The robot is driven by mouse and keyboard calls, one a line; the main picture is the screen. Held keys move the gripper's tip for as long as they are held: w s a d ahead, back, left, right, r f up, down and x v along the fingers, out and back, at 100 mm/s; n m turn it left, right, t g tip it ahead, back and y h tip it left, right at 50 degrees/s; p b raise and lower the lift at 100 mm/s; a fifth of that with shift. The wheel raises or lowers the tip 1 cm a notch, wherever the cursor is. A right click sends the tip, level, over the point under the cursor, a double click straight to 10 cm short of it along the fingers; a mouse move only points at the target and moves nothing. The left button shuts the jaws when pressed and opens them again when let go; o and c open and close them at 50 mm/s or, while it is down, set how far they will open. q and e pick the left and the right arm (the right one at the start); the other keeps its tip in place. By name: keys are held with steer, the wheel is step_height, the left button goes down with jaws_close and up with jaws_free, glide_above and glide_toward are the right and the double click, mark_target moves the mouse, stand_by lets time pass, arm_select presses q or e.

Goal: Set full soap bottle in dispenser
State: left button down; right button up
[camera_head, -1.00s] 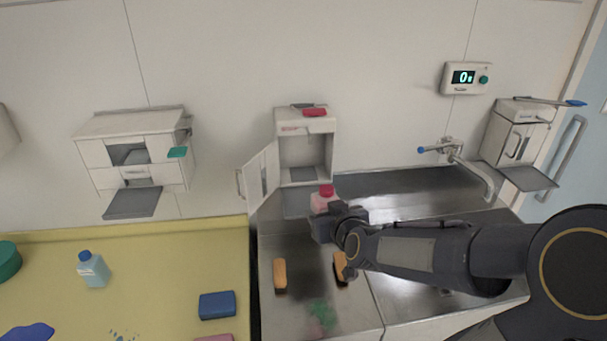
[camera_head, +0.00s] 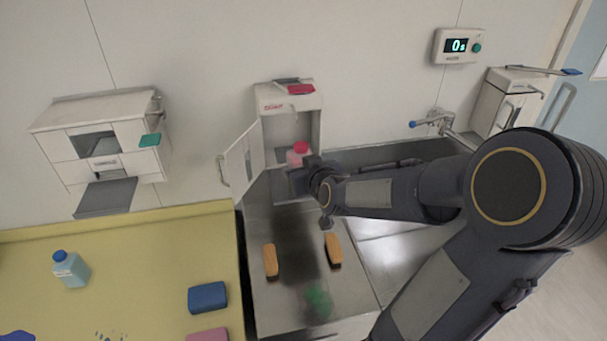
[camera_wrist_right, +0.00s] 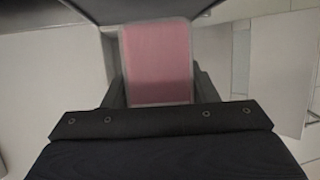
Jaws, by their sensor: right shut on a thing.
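The soap bottle (camera_head: 297,156) has a pink body and a red cap. My right gripper (camera_head: 304,172) is shut on it and holds it upright at the open front of the middle wall dispenser (camera_head: 290,101). The dispenser's door (camera_head: 241,162) is swung open to the left. In the right wrist view the pink bottle (camera_wrist_right: 158,62) sits between the two fingers of my right gripper (camera_wrist_right: 160,88), with pale dispenser walls around it. My gripper hides the bottle's lower part in the head view. My left gripper is not in view.
A blue-capped bottle (camera_head: 70,269), a blue sponge (camera_head: 207,297) and a pink sponge (camera_head: 208,335) lie on the yellow counter (camera_head: 150,240). Two brown brushes (camera_head: 270,261) lie on the steel counter. A tap (camera_head: 436,121) and another dispenser (camera_head: 507,98) stand to the right.

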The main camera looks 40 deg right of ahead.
steer(key=shift+w+d+f+b, duration=0.1)
steer(key=shift+w+d+b, duration=0.35)
steer(key=shift+w, duration=0.45)
steer(key=shift+w+d+b, duration=0.2)
steer(key=shift+w+d, duration=0.35)
steer(key=shift+w, duration=0.35)
steer(key=shift+w+d+b, duration=0.5)
steer(key=shift+w, duration=0.35)
steer(key=shift+w+d+b, duration=0.45)
steer(key=shift+w+b, duration=0.05)
steer(key=shift+w, duration=0.35)
steer(key=shift+w+d+b, duration=0.5)
steer(key=shift+w, duration=0.35)
steer(key=shift+w+d+b, duration=0.3)
steer(key=shift+w+d, duration=0.1)
steer(key=shift+w, duration=0.3)
steer(key=shift+w+d+b, duration=0.3)
steer(key=shift+w+d, duration=0.05)
steer(key=shift+w, duration=0.35)
steer(key=shift+w+d, duration=0.15)
steer(key=shift+w, duration=0.2)
steer(key=shift+w+d, duration=0.35)
steer(key=shift+w, duration=0.2)
steer(key=shift+w+d, duration=0.3)
steer(key=shift+w, duration=0.2)
steer(key=shift+a+f+b, duration=0.1)
steer(key=shift+f+b, duration=0.25)
steer(key=shift+s+b, duration=0.15)
steer(key=shift+b, duration=0.8)
steer(key=shift+f, duration=0.15)
